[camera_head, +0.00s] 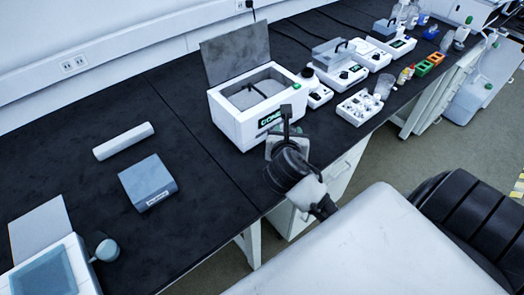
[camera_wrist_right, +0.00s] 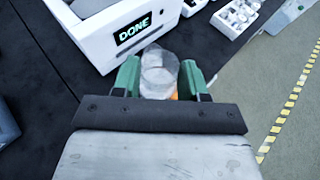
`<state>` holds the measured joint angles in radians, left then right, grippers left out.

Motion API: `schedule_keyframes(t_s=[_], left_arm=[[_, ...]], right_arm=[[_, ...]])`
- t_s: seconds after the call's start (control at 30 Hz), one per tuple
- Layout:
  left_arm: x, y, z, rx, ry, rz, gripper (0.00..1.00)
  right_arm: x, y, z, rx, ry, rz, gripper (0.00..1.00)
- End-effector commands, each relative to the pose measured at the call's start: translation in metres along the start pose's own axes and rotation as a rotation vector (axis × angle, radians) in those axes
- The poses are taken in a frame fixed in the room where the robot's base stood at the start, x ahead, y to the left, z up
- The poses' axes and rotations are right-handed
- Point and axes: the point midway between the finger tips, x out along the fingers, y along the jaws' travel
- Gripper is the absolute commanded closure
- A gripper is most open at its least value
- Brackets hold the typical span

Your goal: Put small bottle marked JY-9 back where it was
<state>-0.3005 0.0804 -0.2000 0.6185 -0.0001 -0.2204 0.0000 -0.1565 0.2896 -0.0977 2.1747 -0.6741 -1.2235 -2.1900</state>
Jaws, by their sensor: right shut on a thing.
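My right gripper (camera_wrist_right: 160,82) is shut on a small clear bottle (camera_wrist_right: 160,72), held between its two green fingers. A bit of orange shows below the bottle. No marking such as JY-9 can be read on it. In the head view my right gripper (camera_head: 286,122) is in front of the white box device (camera_head: 228,122), near the bench's front edge; the bottle cannot be made out there. The device's grey lid stands open and its display reads DONE in the right wrist view (camera_wrist_right: 95,45). A white tray with several small vials (camera_head: 360,108) stands right of the device. My left gripper is not in view.
White instruments (camera_head: 340,72) line the bench behind the tray. Orange and green racks (camera_head: 423,67) are farther right. A grey-blue box (camera_head: 147,182) and a white roll (camera_head: 123,141) lie at left. The black bench (camera_head: 190,170) is clear between them and the device.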

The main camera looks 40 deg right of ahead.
Motion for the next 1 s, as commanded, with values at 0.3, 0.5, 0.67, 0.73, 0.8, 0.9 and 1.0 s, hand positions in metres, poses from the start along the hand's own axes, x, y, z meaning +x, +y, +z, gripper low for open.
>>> schedule_keyframes(t_s=[0.3, 0.5, 0.67, 0.73, 0.8, 0.9, 1.0], left_arm=[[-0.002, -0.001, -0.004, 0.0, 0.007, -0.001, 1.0], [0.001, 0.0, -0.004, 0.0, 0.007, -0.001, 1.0], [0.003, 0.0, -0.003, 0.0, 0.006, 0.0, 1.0], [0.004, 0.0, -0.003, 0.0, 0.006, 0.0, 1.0], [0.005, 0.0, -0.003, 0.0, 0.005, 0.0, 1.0], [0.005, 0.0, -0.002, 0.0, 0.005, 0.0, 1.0], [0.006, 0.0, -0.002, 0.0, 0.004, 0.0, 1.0]], right_arm=[[0.029, -0.022, -0.009, 0.071, 0.024, -0.175, 1.0], [0.047, 0.021, -0.029, 0.071, 0.025, -0.173, 1.0], [0.063, 0.055, -0.046, 0.07, 0.025, -0.173, 1.0], [0.068, 0.066, -0.052, 0.068, 0.023, -0.174, 1.0], [0.071, 0.074, -0.056, 0.07, 0.023, -0.174, 1.0], [0.074, 0.081, -0.059, 0.068, 0.022, -0.173, 1.0], [0.078, 0.082, -0.067, 0.067, 0.023, -0.174, 1.0]])
